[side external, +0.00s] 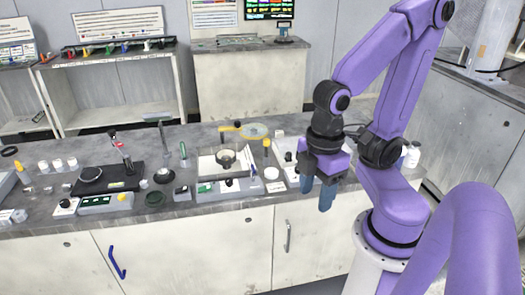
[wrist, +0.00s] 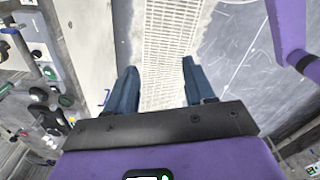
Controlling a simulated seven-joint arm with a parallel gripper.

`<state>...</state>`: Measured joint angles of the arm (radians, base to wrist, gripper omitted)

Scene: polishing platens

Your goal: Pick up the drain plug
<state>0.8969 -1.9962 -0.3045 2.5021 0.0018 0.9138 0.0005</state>
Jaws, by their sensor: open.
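My gripper (side external: 317,192) hangs in front of the bench's front edge, right of the middle in the side external view. Its two blue fingers are apart with nothing between them. In the wrist view my gripper (wrist: 159,80) is also open, over a pale slotted strip on the floor. I cannot tell which small bench item is the drain plug. Small dark round pieces on the bench include a dark green ring-like piece (side external: 155,199) and a black-knobbed piece (side external: 164,176). My gripper is apart from both, to their right.
Cabinet doors with handles (side external: 117,262) face the front. A grey counter (side external: 470,100) stands at right.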

